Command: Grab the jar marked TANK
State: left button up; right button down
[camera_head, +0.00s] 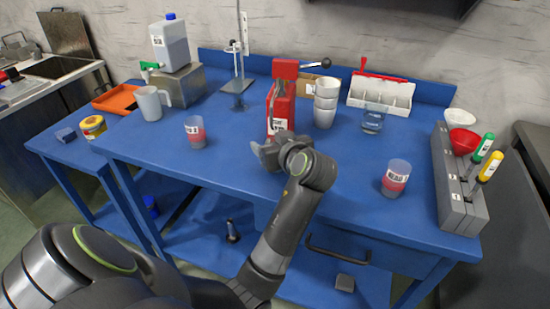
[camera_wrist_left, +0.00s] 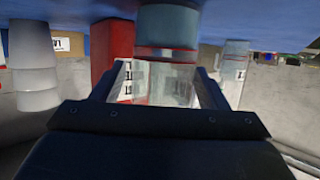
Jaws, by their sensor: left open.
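My left gripper (camera_head: 264,152) is open, at the middle of the blue bench just in front of the red press. In the left wrist view, which looks upside down, a clear jar (camera_wrist_left: 166,62) with a red band and a white label stands between or just beyond the open fingers. In the head view I cannot make out this jar behind the gripper. A similar labelled jar (camera_head: 195,132) stands to the left of the gripper, and another (camera_head: 396,178) stands to the right. No label is legible enough to tell which jar says TANK. My right gripper is not in view.
The red press (camera_head: 281,98) and a stack of white cups (camera_head: 326,103) stand close behind the gripper. A grey block with screwdrivers (camera_head: 463,200) is at the bench's right end. A white mug (camera_head: 151,103) stands at left.

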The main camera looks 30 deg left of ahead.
pick_arm(q)
jog(key=shift+s+d+r, duration=0.1)
jog(key=shift+d, duration=0.05)
jog(key=c, duration=1.2)
jog(key=shift+o, duration=0.2)
jog(key=shift+r, duration=0.15)
